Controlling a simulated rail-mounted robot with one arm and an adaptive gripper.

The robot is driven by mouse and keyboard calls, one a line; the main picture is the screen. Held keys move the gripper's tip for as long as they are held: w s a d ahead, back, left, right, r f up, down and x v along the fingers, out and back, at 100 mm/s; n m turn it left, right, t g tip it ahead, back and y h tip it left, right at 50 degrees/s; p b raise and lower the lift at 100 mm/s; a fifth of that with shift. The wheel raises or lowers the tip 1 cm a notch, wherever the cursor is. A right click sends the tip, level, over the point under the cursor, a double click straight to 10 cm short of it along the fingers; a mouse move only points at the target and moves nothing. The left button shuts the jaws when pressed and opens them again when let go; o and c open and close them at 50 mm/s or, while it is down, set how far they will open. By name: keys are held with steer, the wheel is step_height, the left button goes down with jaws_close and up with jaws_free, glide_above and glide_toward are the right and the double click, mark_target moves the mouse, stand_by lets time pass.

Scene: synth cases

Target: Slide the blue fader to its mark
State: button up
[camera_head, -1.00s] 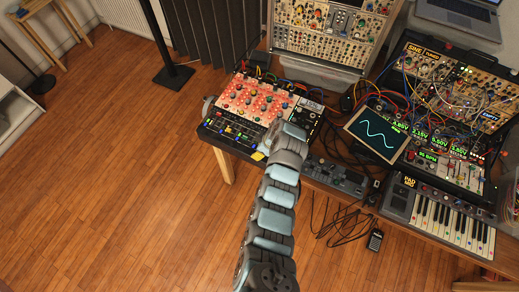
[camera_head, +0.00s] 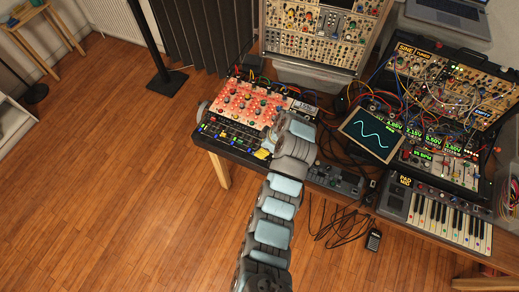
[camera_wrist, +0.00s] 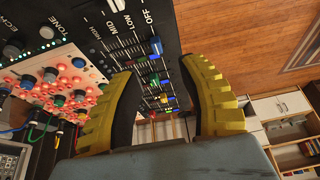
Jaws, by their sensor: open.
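A black fader panel (camera_wrist: 118,32) with labels such as OFF, LOW and MID fills the upper middle of the wrist view. A blue fader cap (camera_wrist: 156,45) stands nearest the OFF label, just above the gap between my fingertips. Another blue cap, green caps and a yellow cap sit lower in the row. My gripper (camera_wrist: 159,70) is open, with a yellow ribbed finger on each side of the row. I cannot tell whether it touches a cap. In the head view my gripper (camera_head: 262,153) is mostly hidden by my arm, at the panel's front edge.
A red-and-white knob panel (camera_head: 248,103) adjoins the faders. A waveform screen (camera_head: 370,134), a keyboard (camera_head: 440,215) and patch cables (camera_head: 350,222) lie to the right. A modular rack (camera_head: 325,35) stands behind. The wooden floor (camera_head: 120,210) at left is clear.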

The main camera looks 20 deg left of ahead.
steer(key=shift+v, duration=1.65)
